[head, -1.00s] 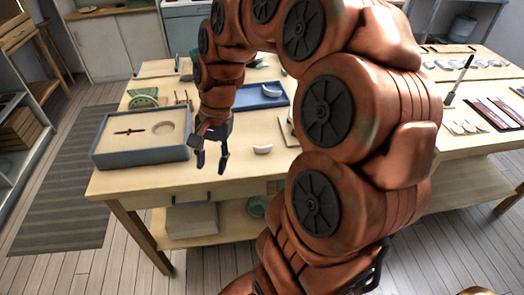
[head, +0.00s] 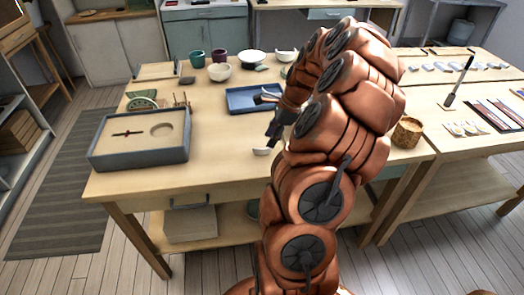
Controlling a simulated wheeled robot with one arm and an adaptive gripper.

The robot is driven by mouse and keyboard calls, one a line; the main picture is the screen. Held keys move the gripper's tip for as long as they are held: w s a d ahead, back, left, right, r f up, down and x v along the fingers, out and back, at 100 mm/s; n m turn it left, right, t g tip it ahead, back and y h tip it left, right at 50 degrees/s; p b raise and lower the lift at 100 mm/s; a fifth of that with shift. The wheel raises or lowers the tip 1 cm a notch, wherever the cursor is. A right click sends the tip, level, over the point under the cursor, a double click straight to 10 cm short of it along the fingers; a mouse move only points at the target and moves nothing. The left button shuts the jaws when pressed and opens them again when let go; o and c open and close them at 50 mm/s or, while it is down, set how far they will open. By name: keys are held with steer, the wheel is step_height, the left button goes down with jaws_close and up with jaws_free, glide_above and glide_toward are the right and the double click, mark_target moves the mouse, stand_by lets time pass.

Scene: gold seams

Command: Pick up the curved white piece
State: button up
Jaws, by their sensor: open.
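A small curved white piece (head: 261,151) lies on the wooden table near its front edge, partly hidden by my arm. Another pale curved piece (head: 267,95) shows in the blue tray (head: 240,108) behind it, partly covered by my arm. My gripper (head: 271,138) is open, points down and appears just above and right of the front white piece. Its fingers are seen nearly edge-on, and I cannot tell whether they touch the piece.
A grey-rimmed box (head: 140,158) stands at the table's front left. Cups and bowls, including a white bowl (head: 220,72), stand at the back. A woven basket (head: 407,133) is to the right of my arm. The table (head: 215,150) is clear between box and gripper.

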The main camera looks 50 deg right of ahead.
mark_target(262, 151)
steer(key=shift+w+p+x, duration=0.1)
steer(key=shift+p+x, duration=0.35)
steer(key=shift+x, duration=1)
steer(key=shift+w+p+x, duration=0.15)
steer(key=shift+p+x, duration=0.25)
steer(key=shift+x, duration=1.1)
steer(key=shift+r, duration=0.1)
steer(key=shift+c, duration=0.3)
jaws_close()
